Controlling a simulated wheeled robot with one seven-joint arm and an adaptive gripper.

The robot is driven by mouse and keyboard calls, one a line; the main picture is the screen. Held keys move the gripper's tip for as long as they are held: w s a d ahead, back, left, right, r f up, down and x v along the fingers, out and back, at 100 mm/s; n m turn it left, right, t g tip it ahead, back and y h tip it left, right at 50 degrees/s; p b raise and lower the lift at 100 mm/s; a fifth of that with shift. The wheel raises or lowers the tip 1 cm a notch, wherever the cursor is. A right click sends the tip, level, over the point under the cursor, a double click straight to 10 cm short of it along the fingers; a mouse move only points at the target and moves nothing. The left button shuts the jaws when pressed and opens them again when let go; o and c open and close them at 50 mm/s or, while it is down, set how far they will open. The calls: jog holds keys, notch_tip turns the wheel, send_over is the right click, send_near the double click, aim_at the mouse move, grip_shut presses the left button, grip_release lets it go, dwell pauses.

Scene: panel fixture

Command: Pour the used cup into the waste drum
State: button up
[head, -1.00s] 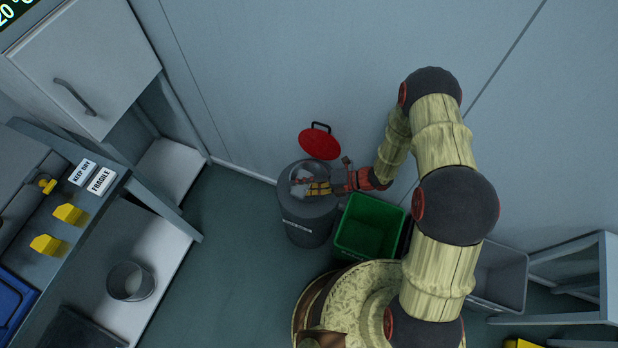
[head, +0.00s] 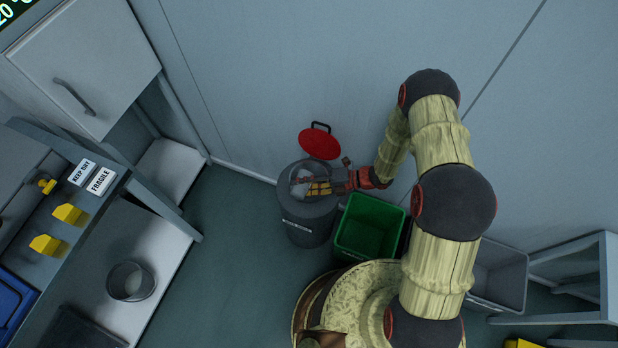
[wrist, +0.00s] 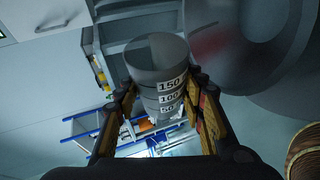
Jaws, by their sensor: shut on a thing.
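The used cup (wrist: 157,75) is a grey cup with bands marked 150, 100 and 50. My gripper (wrist: 160,105) is shut on it, one finger on each side, in the wrist view. In the head view my gripper (head: 318,187) and the pale cup (head: 300,183) are over the mouth of the waste drum. The drum (head: 306,222) is a dark grey cylinder with a white label, and its red lid (head: 320,144) stands open behind it. The cup looks tilted; I cannot see its contents.
A green bin (head: 368,228) stands right of the drum, and a grey bin (head: 498,272) is further right. A bench with yellow blocks (head: 70,213) and a grey round container (head: 130,282) are at left. Floor left of the drum is clear.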

jog(key=shift+s+a+r+n, duration=0.1)
jog(key=shift+r+n, duration=0.2)
jog(key=shift+s+a+f+n+t+h+b, duration=0.25)
jog(key=shift+s+n+t+h+b, duration=0.1)
jog(key=shift+s+t, duration=0.1)
jog(key=shift+s+a+f+n+t+h+b, duration=0.15)
jog(key=shift+s+f+n+t+h+b, duration=0.1)
jog(key=shift+s+n+t, duration=0.15)
jog(key=shift+r, duration=0.1)
